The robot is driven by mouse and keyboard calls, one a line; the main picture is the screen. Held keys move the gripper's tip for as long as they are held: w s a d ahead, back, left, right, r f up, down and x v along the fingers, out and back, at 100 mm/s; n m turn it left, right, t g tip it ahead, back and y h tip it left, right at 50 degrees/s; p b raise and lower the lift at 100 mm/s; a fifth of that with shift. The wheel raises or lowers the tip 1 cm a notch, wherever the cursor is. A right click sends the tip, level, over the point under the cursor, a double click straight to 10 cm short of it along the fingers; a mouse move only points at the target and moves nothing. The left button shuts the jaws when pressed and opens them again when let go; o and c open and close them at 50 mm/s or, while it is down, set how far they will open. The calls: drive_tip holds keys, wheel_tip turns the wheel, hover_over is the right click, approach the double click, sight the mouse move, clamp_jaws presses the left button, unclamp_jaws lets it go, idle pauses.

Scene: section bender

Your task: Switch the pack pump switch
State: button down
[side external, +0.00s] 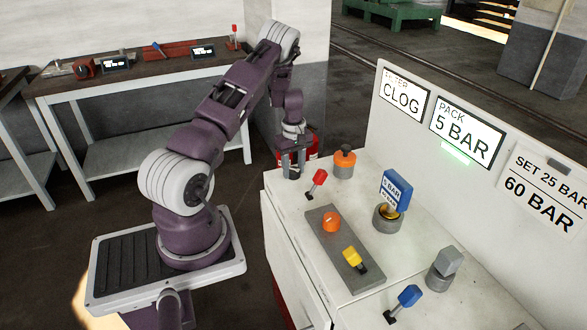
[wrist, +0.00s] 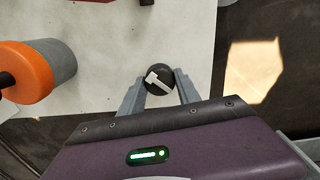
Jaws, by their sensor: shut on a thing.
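A round black rotary switch with a white bar pointer (wrist: 159,79) sits near the edge of the pale panel top in the wrist view. My gripper (wrist: 161,82) has one finger on each side of it and is shut on it. In the side view my gripper (side external: 293,168) points down at the far left corner of the console, and the switch is hidden there by the fingers. No label for the switch is readable. The PACK display (side external: 466,135) on the upright panel reads 5 BAR, with a green light (side external: 454,153) below it.
An orange-topped grey cylinder (side external: 344,161) stands close beside my gripper; its orange cap (wrist: 24,72) is at left in the wrist view. A red lever (side external: 317,179), an orange knob (side external: 331,222), a yellow lever (side external: 352,256) and a blue-tagged knob (side external: 394,192) stand nearer.

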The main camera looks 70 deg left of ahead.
sight(294, 170)
drive_tip(key=shift+m, duration=1.5)
drive_tip(key=c, duration=0.9)
unclamp_jaws()
drive_tip(key=shift+o, duration=0.2)
wheel_tip(294, 170, up, 7)
drive_tip(key=shift+r, duration=0.1)
